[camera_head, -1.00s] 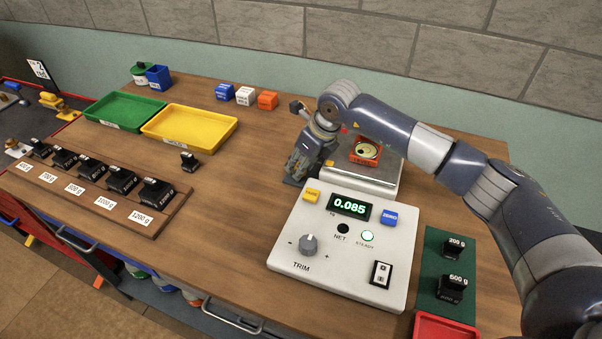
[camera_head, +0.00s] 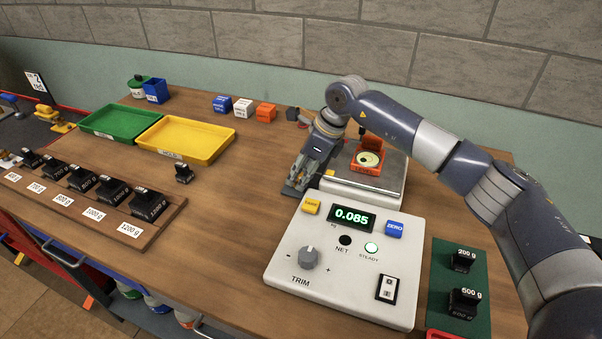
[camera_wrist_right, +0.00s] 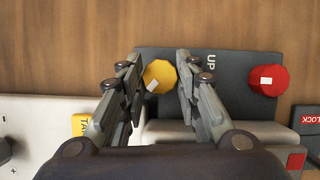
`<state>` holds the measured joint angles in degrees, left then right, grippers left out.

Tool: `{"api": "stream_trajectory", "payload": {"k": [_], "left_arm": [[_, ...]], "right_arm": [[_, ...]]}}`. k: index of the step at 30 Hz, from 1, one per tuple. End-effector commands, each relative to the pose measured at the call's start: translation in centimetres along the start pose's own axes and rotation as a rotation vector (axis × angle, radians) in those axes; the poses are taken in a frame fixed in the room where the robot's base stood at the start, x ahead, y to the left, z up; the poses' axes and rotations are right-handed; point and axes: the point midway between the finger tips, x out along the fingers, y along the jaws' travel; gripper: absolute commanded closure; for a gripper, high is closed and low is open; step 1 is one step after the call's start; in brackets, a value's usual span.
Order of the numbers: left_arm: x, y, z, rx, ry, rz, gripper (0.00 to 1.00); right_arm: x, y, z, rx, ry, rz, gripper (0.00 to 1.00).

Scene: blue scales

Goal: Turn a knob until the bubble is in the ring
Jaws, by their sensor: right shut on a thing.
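A yellow knob (camera_wrist_right: 159,76) stands on a dark plate (camera_wrist_right: 222,88) marked UP in the right wrist view. My right gripper (camera_wrist_right: 158,72) is shut on it, one finger on each side. It also shows in the head view (camera_head: 297,182), beside the scale, where its fingers hide the knob. A red knob (camera_wrist_right: 267,81) stands to the right on the same plate, outside the fingers. A round pale level dial sits in an orange-red holder (camera_head: 366,170) on the scale's pan; the bubble's place in its ring is too small to tell. My left gripper is not in view.
The white scale panel (camera_head: 330,287) stands in front, its display (camera_head: 351,218) reading 0.085, with a grey TRIM knob (camera_head: 309,257). Black weights stand on a green mat (camera_head: 479,277) at right. Green and yellow trays (camera_head: 228,133) lie at left. Bare wood lies left of the panel.

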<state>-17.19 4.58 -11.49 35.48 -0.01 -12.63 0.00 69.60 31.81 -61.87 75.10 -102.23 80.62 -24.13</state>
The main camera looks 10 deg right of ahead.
Motion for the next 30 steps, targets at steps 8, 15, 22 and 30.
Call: {"api": "stream_trajectory", "payload": {"k": [8, 15, 22, 30], "left_arm": [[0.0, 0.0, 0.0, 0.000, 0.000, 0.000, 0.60], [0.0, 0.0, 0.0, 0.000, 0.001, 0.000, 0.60], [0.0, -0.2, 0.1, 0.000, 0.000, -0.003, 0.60], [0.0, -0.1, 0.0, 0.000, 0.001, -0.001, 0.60]], "right_arm": [[0.0, 0.0, 0.0, 0.001, 0.001, -0.002, 0.52], [0.0, 0.0, 0.0, 0.002, 0.001, -0.001, 0.49], [-1.0, -0.1, 0.0, 0.002, -0.001, -0.003, 0.49], [-6.4, -0.1, 0.1, 0.001, -0.002, -0.006, 0.49]]}}
